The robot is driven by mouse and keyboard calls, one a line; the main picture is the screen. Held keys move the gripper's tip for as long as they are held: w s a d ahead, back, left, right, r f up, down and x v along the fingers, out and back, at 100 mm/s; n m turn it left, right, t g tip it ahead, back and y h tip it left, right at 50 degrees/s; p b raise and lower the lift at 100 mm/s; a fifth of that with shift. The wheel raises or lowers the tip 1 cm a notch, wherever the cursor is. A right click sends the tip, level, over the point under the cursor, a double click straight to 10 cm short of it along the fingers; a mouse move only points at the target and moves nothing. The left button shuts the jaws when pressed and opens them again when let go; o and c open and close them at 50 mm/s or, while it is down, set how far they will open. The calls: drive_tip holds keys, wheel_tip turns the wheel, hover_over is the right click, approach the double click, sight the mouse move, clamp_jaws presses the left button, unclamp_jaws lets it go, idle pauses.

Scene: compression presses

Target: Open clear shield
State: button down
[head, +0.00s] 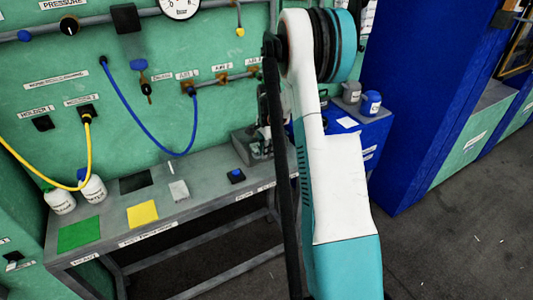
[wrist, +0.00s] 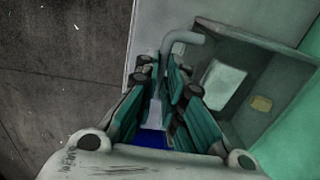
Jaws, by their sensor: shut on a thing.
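In the wrist view, my gripper (wrist: 163,78) has its two teal-padded fingers around a grey bent bar (wrist: 186,39), which looks like a handle and runs down between the fingertips. Beside it on the right is a dark grey framed box with a see-through face, which looks like the clear shield (wrist: 252,48). A pale plate and a small yellowish patch show through it. In the head view, the grey press (head: 243,143) stands at the bench's right end, largely behind my arm. My gripper is mostly hidden there, so the shield's angle is unclear.
The grey bench (head: 200,210) carries green (head: 79,234) and yellow (head: 142,213) squares and white bottles (head: 93,188). A blue hose (head: 135,125) hangs above it. A blue cabinet (head: 368,135) with containers stands right of my arm. Open floor (head: 460,235) lies at right.

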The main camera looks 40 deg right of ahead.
drive_tip(key=w+d+r+p, duration=0.1)
drive_tip(key=w+r+p, duration=0.2)
drive_tip(key=r, duration=0.6)
drive_tip(key=w+d+r+p, duration=0.1)
drive_tip(key=w+r+p, duration=0.3)
drive_tip(key=w+r, duration=0.3)
drive_tip(key=shift+w+d+r, duration=0.15)
drive_tip(key=shift+w+r, duration=0.05)
drive_tip(key=shift+r, duration=0.8)
drive_tip(key=c, duration=1.9)
unclamp_jaws()
drive_tip(key=shift+w, duration=0.1)
drive_tip(key=shift+c, duration=0.2)
drive_tip(key=shift+o, duration=1.3)
drive_tip(key=shift+w+f, duration=0.3)
drive_tip(key=shift+w, duration=0.05)
drive_tip(key=o, duration=0.5)
drive_tip(key=shift+w+f, duration=0.15)
drive_tip(key=shift+w, duration=0.25)
